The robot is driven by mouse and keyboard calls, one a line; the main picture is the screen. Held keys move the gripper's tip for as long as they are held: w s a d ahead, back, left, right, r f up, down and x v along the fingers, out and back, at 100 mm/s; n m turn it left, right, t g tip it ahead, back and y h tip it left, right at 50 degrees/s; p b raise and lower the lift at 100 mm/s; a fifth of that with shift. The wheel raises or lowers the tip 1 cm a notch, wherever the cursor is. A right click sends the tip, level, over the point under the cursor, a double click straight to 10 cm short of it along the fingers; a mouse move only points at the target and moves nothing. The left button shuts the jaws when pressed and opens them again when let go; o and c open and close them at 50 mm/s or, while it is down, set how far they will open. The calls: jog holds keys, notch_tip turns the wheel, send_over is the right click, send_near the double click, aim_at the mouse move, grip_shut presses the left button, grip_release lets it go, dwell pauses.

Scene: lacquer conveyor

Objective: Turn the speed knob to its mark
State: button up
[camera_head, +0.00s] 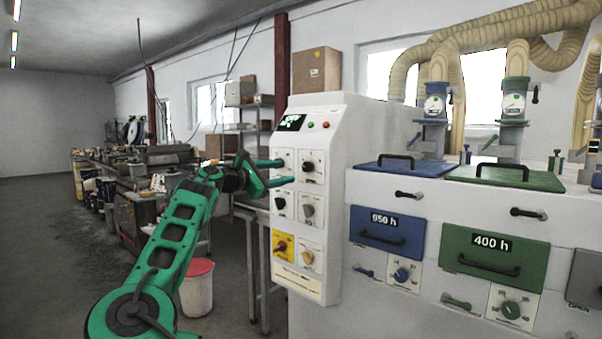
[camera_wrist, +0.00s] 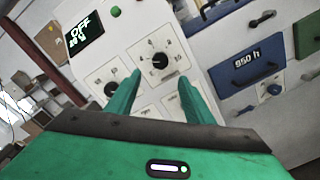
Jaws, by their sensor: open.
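The white control panel (camera_head: 335,130) carries several knobs on small plates; their labels are too small to read, so I cannot tell which is the speed knob. A black knob with a dial scale (camera_head: 308,166) sits at the upper right of the panel. In the wrist view this black knob (camera_wrist: 160,62) shows just beyond and between my fingertips.
A dark display (camera_head: 291,123) and red and green buttons (camera_head: 318,125) sit above the knobs. Lower are a grey knob (camera_head: 308,210) and a yellow knob (camera_head: 307,258). Blue (camera_head: 388,232) and green (camera_head: 490,258) drawers stand right. A white bucket (camera_head: 197,290) stands below my arm.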

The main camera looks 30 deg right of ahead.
aim_at(305, 168)
jog(key=x, duration=1.1)
jog(key=shift+a, duration=0.1)
jog(key=shift+c, duration=0.6)
jog(key=c, duration=0.9)
